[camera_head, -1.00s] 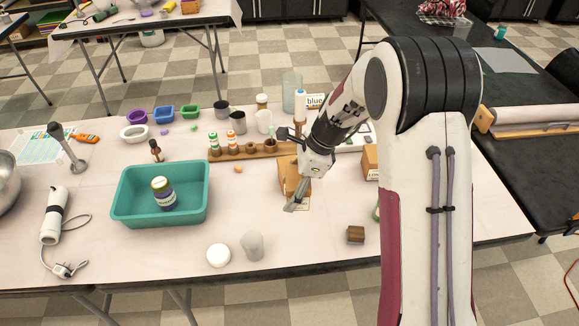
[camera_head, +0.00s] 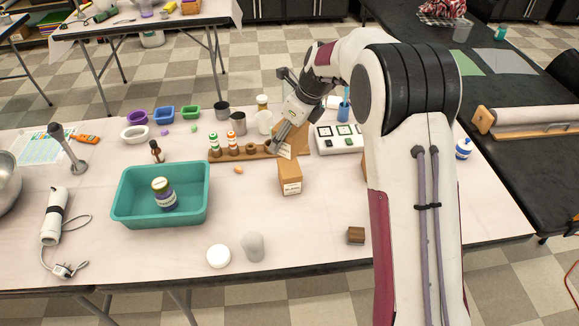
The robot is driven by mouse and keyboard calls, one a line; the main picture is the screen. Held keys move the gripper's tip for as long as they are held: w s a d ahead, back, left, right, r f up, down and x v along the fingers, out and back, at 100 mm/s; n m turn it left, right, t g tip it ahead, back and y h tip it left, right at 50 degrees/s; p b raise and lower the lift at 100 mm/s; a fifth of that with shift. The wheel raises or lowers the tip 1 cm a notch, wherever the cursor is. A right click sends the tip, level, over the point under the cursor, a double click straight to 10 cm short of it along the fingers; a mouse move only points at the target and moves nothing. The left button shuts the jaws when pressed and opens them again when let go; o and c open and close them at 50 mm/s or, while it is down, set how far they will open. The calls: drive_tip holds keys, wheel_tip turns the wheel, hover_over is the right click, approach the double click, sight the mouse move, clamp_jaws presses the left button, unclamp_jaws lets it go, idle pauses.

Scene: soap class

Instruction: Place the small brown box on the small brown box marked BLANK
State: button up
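A light brown box (camera_head: 290,179) stands upright in the middle of the table, with a white label on its front whose print is too small to read. A small dark brown block (camera_head: 355,235) lies near the table's front edge, right of the centre. A second light brown box (camera_head: 365,168) is mostly hidden behind my arm. My gripper (camera_head: 275,145) points down and left, behind the labelled box, close to the right end of the wooden rack. Its fingers are too small and overlapped to show whether they are open or shut.
The wooden rack (camera_head: 240,154) holds small bottles. A teal tray (camera_head: 120,212) with a jar stands to the left. A white device (camera_head: 338,138) is behind right. A white lid (camera_head: 218,256) and grey cup (camera_head: 253,247) stand at the front. The table between the box and dark block is clear.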

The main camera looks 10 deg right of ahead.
drive_tip(key=shift+m, duration=0.5)
hover_over(282, 169)
drive_tip(key=s+d, duration=0.1)
drive_tip(key=shift+f, duration=3.15)
drive_tip(key=shift+f, duration=1.85)
drive_tip(key=shift+f, duration=0.1)
drive_tip(key=o, duration=1.2)
